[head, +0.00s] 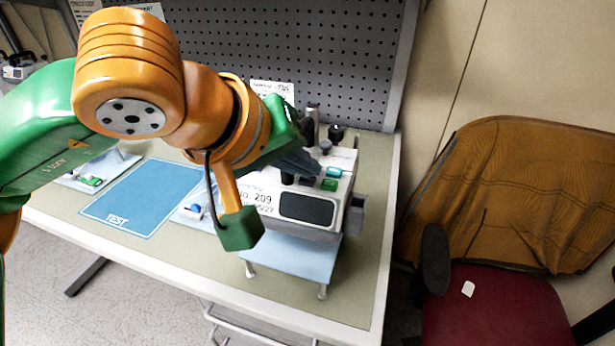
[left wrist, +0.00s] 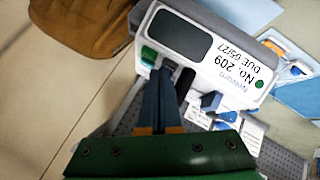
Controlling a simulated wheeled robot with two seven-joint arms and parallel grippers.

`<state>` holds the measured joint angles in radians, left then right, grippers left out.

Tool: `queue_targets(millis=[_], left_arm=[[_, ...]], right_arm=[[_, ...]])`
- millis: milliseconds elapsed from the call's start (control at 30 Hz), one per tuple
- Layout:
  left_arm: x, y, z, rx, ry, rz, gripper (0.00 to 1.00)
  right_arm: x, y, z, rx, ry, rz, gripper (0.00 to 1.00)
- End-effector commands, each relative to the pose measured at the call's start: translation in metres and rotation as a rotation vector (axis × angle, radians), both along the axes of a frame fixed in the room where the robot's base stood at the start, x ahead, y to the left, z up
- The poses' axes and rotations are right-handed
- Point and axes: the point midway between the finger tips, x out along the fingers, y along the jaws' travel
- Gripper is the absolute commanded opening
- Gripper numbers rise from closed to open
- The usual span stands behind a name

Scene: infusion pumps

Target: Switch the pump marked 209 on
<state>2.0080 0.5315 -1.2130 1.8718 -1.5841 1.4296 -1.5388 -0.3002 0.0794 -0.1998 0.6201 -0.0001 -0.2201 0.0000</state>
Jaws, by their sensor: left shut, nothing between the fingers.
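The white pump marked 209 (head: 262,209) stands on a small light-blue stand on the bench, with a dark screen (head: 306,208) on its front. My left gripper (head: 317,172) is shut and empty over the pump's top, fingertips close to the green buttons. Its fingertips (left wrist: 163,72) also show beside the green button; I cannot tell whether they touch. My right gripper is not in view.
A blue mat marked TEST (head: 145,195) lies left of the pump. A grey pegboard (head: 350,50) rises behind the bench. A chair with an orange-brown cover (head: 520,190) stands at the right. Dark knobs or posts (head: 336,132) stand behind the pump.

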Motion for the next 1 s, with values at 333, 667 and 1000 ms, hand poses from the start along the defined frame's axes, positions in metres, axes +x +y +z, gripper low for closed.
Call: queue_targets(millis=[333, 667, 1000], left_arm=[[0.0, 0.0, -0.005, 0.0, 0.0, 0.0, 0.0], [0.0, 0.0, -0.006, 0.0, 0.001, -0.001, 0.0], [0.0, 0.0, 0.009, -0.001, 0.001, -0.001, 0.0]], right_arm=[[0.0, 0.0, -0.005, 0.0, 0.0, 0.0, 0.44], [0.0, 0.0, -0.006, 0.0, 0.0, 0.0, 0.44], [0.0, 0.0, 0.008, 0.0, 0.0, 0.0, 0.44]])
